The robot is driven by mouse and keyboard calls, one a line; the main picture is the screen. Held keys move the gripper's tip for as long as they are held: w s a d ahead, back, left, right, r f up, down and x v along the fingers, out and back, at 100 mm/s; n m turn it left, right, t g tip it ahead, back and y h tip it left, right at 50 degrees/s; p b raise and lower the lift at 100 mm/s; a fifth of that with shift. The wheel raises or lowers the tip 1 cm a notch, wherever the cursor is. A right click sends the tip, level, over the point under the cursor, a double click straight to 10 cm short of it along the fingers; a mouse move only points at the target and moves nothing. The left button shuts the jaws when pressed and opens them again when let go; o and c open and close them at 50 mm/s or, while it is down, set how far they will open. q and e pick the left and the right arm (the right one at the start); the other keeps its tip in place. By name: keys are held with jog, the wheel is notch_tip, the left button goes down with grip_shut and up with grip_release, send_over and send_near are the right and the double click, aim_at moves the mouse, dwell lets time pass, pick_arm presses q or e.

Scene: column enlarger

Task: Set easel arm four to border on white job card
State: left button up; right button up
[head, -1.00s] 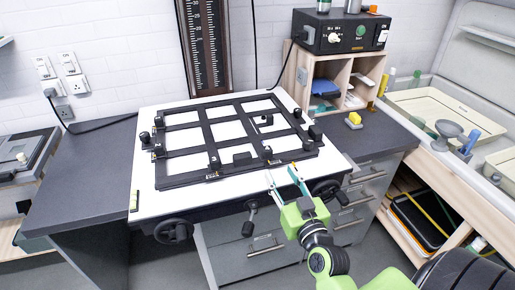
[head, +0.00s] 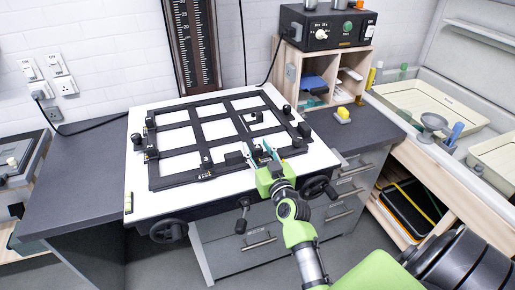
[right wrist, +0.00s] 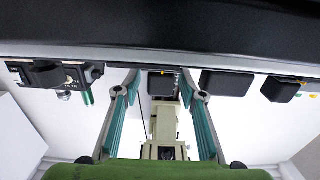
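The easel (head: 205,131) is a black frame of crossing bars with several dark knobs, lying on a white board (head: 140,197). I cannot tell which arm is number four. The job card is not clearly distinguishable from the white areas. My right gripper (head: 263,154) is at the easel's near edge, right of the middle. In the right wrist view, its teal-lined fingers (right wrist: 162,105) are apart. A black knob (right wrist: 163,83) shows between them, under a long dark bar (right wrist: 200,32); contact cannot be told. My left gripper is out of view.
A black control box (head: 325,28) stands on a wooden shelf (head: 291,72) behind the bench. A yellow block (head: 343,113) lies right of the board. Cream trays (head: 428,108) are at the far right. Hand wheels (head: 168,230) stick out at the board's front.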

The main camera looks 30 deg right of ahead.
grip_shut()
jog(key=shift+d, duration=0.25)
grip_release()
jog(key=shift+s, duration=0.1)
jog(key=v, duration=1.2)
jog(key=shift+f, duration=0.1)
dwell(0.4)
